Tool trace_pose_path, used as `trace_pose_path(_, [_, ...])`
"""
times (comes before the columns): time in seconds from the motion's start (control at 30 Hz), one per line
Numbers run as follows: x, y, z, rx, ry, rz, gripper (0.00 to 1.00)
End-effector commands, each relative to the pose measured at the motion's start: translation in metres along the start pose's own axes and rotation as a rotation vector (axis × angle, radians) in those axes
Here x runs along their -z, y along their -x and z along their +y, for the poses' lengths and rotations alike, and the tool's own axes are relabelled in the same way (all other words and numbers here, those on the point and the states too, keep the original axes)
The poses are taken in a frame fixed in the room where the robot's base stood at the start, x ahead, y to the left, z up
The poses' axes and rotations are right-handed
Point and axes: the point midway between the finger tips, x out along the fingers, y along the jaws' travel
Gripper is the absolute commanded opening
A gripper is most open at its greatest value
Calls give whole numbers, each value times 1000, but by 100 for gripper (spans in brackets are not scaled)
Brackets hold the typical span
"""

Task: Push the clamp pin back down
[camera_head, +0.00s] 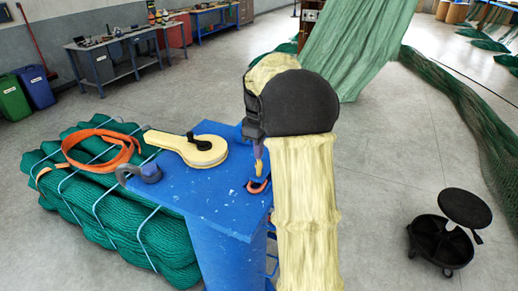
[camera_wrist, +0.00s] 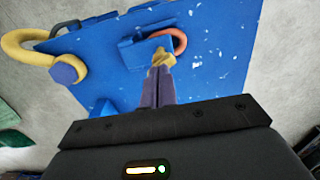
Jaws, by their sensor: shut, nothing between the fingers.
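My gripper (camera_head: 259,168) points down over the right part of the blue bench top. Its fingers are together with nothing between them, and the yellow tips also show in the wrist view (camera_wrist: 160,60). Just beyond the tips is a small blue block (camera_wrist: 132,53) with a curved orange-red piece (camera_wrist: 178,38), apparently the clamp. The orange-red piece also shows in the head view (camera_head: 258,187), beside the tips. The fingers cover part of the clamp. I cannot make out the pin separately, nor whether the tips touch the clamp.
A yellow round tool with a black lever (camera_head: 203,151) and a grey shackle (camera_head: 127,172) lie on the blue bench (camera_head: 205,190). An orange strap (camera_head: 98,163) lies on the bundled green net (camera_head: 110,215) at left. A black stool (camera_head: 440,240) stands on clear floor at right.

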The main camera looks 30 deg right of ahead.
Motion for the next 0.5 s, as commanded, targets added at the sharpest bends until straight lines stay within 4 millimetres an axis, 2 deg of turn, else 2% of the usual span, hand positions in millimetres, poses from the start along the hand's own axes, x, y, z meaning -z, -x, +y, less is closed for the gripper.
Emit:
trace_pose_path(0.1, [0,-19,0,3,0,-2,0])
trace_pose_path(0.2, [0,-29,0,2,0,-1,0])
trace_pose_path(0.5, [0,-30,0,2,0,-2,0])
